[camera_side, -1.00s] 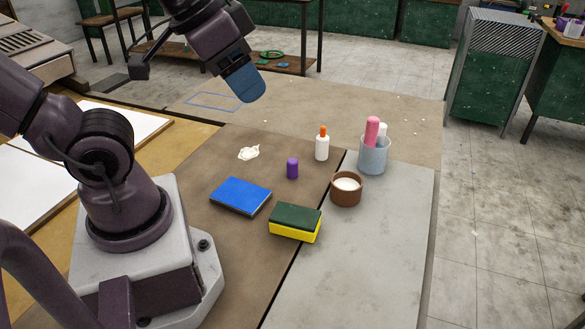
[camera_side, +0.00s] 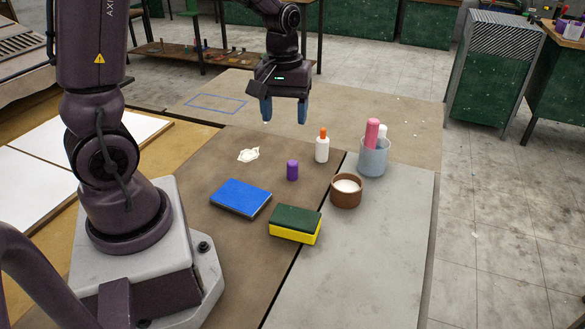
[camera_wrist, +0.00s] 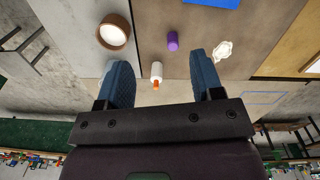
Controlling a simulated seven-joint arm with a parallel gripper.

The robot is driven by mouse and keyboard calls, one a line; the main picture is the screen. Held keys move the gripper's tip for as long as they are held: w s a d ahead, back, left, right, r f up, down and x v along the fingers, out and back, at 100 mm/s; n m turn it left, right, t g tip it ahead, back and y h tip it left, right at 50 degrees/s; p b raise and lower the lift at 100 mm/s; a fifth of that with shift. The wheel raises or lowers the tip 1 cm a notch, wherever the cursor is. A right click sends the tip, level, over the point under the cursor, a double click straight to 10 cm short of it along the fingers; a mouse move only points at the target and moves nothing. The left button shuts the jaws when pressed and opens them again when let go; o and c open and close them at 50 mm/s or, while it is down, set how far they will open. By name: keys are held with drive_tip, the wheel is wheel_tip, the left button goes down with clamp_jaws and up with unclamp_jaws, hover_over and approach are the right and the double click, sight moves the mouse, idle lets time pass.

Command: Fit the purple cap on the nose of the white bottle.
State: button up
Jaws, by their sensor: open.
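The purple cap (camera_side: 292,170) stands on the brown board, left of and nearer than the bottle. The white bottle (camera_side: 322,150) stands upright with an orange nose (camera_side: 323,132) on top. My gripper (camera_side: 284,118) is open and empty, raised above the far part of the table, behind and left of the bottle. In the wrist view the purple cap (camera_wrist: 172,41) and the white bottle (camera_wrist: 156,71) both show ahead of the gap between my blue fingers (camera_wrist: 165,85).
A grey cup (camera_side: 373,158) with a pink and a white item, and a brown bowl (camera_side: 346,190) with white contents, stand right. A blue block (camera_side: 240,197), a green-and-yellow sponge (camera_side: 296,223) and a white splat (camera_side: 248,154) lie around the cap. The far table is clear.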

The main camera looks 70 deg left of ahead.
sight(292, 162)
drive_tip(key=w+a+f+n, duration=0.2)
drive_tip(key=a+f+n, duration=0.1)
drive_tip(key=f+n, duration=0.2)
drive_tip(key=w+a+f+n, duration=0.2)
drive_tip(key=a+f+n, duration=0.1)
drive_tip(key=f+n, duration=0.2)
drive_tip(key=w+a+f+n, duration=0.2)
drive_tip(key=a+f+n, duration=0.1)
drive_tip(key=f+n, duration=0.3)
drive_tip(key=shift+f, duration=0.4)
drive_tip(key=f, duration=0.4)
drive_tip(key=shift+s+f, duration=0.15)
drive_tip(key=shift+s, duration=0.15)
drive_tip(key=shift+f, duration=0.5)
drive_tip(key=c, duration=1)
